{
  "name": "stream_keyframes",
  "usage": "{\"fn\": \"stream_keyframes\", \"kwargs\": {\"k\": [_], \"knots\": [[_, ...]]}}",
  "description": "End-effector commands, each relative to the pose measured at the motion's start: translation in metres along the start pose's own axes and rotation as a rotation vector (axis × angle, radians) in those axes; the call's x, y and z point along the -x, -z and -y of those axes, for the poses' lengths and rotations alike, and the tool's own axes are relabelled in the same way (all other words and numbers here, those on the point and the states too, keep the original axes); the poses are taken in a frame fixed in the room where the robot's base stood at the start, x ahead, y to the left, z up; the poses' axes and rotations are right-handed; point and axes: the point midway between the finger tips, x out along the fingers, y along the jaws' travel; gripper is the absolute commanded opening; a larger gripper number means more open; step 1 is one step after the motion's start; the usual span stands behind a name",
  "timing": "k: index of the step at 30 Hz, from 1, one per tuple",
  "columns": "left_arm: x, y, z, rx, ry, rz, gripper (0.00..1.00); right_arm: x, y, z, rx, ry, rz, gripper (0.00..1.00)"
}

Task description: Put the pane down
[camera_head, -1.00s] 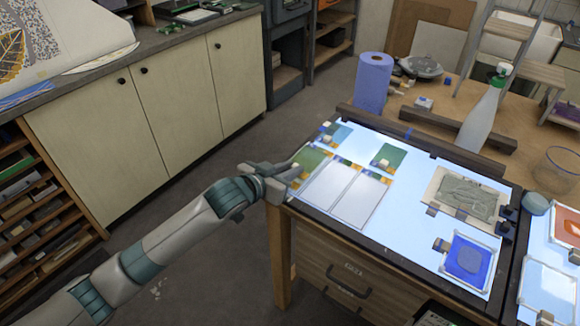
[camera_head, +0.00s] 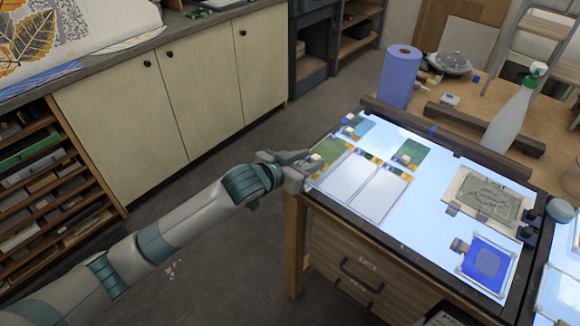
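My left gripper (camera_head: 306,164) is low at the left edge of the lit table (camera_head: 430,207). Its fingers reach to a green pane (camera_head: 332,150) with a small pale block at its near-left corner; whether they grip it is too small to tell. Another green pane (camera_head: 411,152) lies farther right, and a teal pane (camera_head: 362,127) lies at the far-left corner. Two white panels (camera_head: 352,177) lie side by side in front. A blue pane (camera_head: 486,263) in a clear frame and a grey relief pane (camera_head: 489,197) lie at the right. My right gripper is not in view.
A blue paper roll (camera_head: 399,77) and a spray bottle (camera_head: 512,115) stand behind the lit table, beyond a dark wooden bar (camera_head: 440,139). Cabinets (camera_head: 170,100) line the left. The middle of the lit surface is clear.

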Motion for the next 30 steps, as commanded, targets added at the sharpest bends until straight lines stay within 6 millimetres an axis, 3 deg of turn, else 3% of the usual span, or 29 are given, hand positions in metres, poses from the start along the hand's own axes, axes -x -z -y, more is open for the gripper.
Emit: {"fn": "stream_keyframes", "kwargs": {"k": [19, 30], "knots": [[0.096, -0.001, 0.0, -0.001, -0.001, -0.002, 0.35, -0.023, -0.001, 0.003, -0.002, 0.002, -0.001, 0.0], [0.113, 0.0, 0.0, 0.001, 0.0, -0.001, 0.35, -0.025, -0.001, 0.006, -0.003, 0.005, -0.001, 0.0]]}}
